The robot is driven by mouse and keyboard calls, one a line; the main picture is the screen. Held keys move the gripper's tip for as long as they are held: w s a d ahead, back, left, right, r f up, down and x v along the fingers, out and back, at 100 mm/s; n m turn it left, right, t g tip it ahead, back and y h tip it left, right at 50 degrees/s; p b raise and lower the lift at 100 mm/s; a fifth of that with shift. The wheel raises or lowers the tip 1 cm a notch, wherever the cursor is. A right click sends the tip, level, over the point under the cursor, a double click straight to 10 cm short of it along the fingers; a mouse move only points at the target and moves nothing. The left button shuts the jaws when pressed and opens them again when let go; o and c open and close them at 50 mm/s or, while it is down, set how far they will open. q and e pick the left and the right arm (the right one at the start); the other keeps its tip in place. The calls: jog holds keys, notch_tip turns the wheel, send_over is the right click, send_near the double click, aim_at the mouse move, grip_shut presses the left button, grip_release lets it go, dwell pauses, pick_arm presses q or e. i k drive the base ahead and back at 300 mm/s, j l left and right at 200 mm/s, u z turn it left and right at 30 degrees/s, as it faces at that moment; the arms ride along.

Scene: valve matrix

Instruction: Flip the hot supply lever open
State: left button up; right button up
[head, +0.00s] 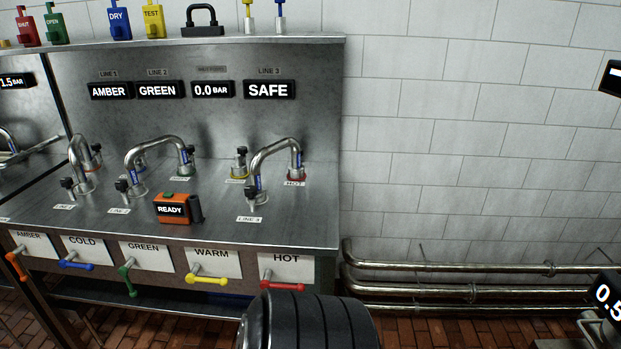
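The hot supply lever (284,286) has a red handle and sits on the front panel of the steel bench, at its right end. Its handle lies about level, pointing right from its pivot, below the white HOT label (286,258). A black ribbed round part of my own arm stands at the bottom, just below and right of the lever, and comes close to it in the picture. I cannot tell if they touch. No gripper fingers show for either arm.
The yellow WARM lever (207,280), green GREEN lever (126,284) and blue COLD lever (76,265) sit left of it. An orange READY device (178,209) stands on the bench top. Metal pipes (470,292) run along the wall at right.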

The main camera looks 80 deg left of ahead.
aim_at(286, 287)
jog(key=u, duration=2.8)
